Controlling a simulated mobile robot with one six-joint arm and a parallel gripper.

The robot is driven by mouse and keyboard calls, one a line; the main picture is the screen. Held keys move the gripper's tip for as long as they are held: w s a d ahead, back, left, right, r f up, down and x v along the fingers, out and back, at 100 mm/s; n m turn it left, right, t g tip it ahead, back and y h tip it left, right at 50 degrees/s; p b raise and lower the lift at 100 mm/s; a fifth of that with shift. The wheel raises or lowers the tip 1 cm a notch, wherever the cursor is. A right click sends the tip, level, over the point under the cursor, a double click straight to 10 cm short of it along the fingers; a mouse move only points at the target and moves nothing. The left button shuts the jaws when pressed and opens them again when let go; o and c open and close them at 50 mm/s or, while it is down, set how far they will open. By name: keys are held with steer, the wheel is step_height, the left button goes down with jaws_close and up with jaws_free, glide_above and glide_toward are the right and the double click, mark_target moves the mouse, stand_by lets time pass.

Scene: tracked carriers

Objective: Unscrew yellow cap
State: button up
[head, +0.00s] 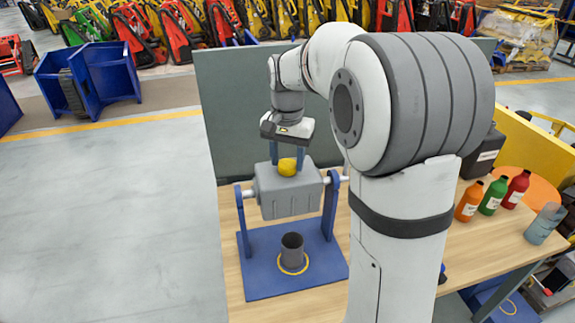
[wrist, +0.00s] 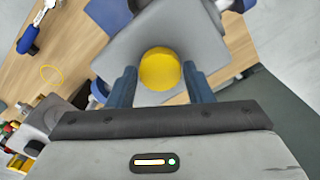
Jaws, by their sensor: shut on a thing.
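The yellow cap (head: 287,167) sits on top of a grey box-shaped tank (head: 290,196), which hangs between two blue uprights on a blue stand (head: 268,270). My gripper (head: 287,158) points down from above, with its blue fingers on either side of the cap. In the wrist view the round yellow cap (wrist: 160,69) lies between the two fingers (wrist: 161,82), over the grey tank (wrist: 118,66). The gripper is shut on the cap. The cap's lower edge and any thread are hidden.
A dark cup (head: 292,250) with a yellow ring at its foot stands on the blue base. Orange (head: 469,202), green (head: 493,197) and red (head: 516,189) bottles and a grey-blue container (head: 545,224) stand at the right of the wooden table (head: 480,255). A grey panel (head: 225,110) rises behind.

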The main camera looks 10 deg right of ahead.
steer(key=n, duration=0.4)
steer(key=n+p, duration=0.1)
steer(key=n, duration=0.3)
steer(key=shift+n, duration=0.5)
steer(key=n, duration=0.5)
steer(key=shift+p, duration=0.35)
steer(key=n, duration=0.3)
steer(key=shift+n, duration=0.4)
steer(key=o, duration=0.7)
